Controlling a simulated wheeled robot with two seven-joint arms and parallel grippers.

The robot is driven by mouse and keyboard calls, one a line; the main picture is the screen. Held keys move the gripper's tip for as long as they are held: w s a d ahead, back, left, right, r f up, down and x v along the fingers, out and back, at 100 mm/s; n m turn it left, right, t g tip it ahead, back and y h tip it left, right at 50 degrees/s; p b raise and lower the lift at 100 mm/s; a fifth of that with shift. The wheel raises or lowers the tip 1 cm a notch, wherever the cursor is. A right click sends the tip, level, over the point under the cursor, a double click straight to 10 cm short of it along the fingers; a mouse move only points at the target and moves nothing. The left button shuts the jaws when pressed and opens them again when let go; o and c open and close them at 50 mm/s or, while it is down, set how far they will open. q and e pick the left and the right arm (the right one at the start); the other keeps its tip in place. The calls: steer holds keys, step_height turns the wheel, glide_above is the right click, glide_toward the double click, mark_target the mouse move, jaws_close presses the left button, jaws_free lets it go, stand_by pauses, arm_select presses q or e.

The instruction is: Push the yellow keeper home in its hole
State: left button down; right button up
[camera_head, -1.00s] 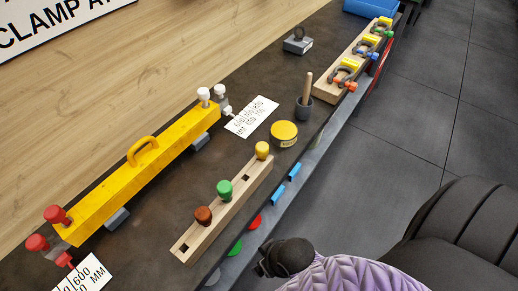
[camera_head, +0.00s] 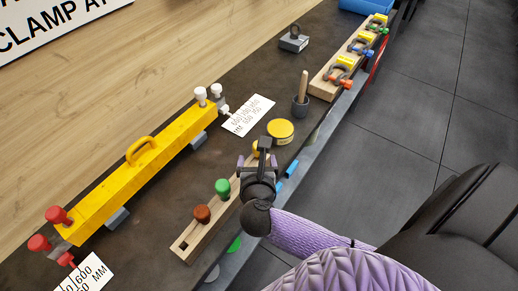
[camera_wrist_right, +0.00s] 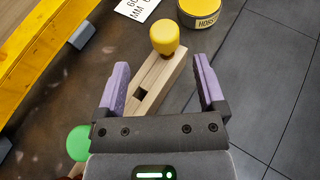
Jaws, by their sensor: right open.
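The yellow keeper (camera_wrist_right: 165,37) is a rounded knob standing at the far end of the wooden keeper block (camera_wrist_right: 168,85). In the head view the keeper (camera_head: 257,149) is partly hidden behind my right gripper (camera_head: 257,163). In the right wrist view the open right gripper (camera_wrist_right: 160,85) has its two purple fingers on either side of the block, and the keeper lies beyond the fingertips between their lines. An empty square hole shows in the block nearer the gripper. My left gripper is not in view.
A green keeper (camera_head: 222,187) and a brown keeper (camera_head: 202,213) stand on the same block. A yellow tin (camera_head: 280,131) lies just beyond it. A yellow beam (camera_head: 140,172) with a handle runs along the left. A grey cup (camera_head: 301,106) stands beyond the tin.

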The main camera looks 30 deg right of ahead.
mark_target(259, 155)
steer(key=b+x, duration=0.1)
steer(key=x, duration=0.6)
steer(key=shift+s+d+b, duration=0.15)
steer(key=shift+d+b, duration=0.05)
steer(key=shift+b, duration=0.1)
steer(key=c, duration=0.6)
jaws_close()
